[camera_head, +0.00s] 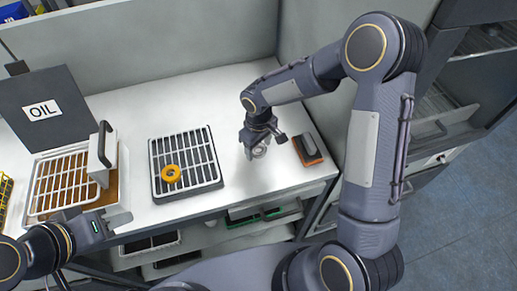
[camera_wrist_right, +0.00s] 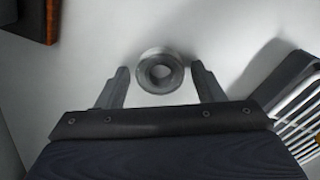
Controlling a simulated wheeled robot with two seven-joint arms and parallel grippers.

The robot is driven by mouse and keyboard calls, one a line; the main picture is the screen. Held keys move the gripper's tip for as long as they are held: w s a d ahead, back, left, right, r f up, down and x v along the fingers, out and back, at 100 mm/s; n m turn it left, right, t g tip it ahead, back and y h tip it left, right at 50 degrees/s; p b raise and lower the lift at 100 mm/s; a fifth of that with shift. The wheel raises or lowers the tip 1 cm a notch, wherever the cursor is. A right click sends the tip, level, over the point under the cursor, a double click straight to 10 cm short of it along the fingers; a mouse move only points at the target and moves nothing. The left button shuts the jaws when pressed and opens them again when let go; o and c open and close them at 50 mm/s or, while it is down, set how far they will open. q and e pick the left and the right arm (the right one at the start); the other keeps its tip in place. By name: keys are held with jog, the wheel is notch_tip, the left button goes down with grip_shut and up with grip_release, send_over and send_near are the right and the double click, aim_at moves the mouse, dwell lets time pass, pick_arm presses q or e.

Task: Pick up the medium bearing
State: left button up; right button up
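A grey metal bearing (camera_wrist_right: 160,73) lies on the white table, seen from above as a ring with a hole in the right wrist view. It also shows in the head view (camera_head: 260,151), partly hidden by my right gripper. My right gripper (camera_wrist_right: 160,82) is open, with one finger on each side of the bearing and a gap to each; whether the fingertips are at its height I cannot tell. In the head view my right gripper (camera_head: 255,150) points down over it. My left gripper (camera_head: 110,222) is at the lower left, away from the bearing; its fingers are not clear.
A black tray with a white grid (camera_head: 205,160) holds a yellow ring (camera_head: 171,173), left of my right gripper. An oil box (camera_head: 62,170) with a grid and raised lid stands at the left.

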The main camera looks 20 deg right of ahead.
jog(key=c, duration=0.9)
jog(key=shift+o, duration=0.2)
jog(key=shift+r, duration=0.15)
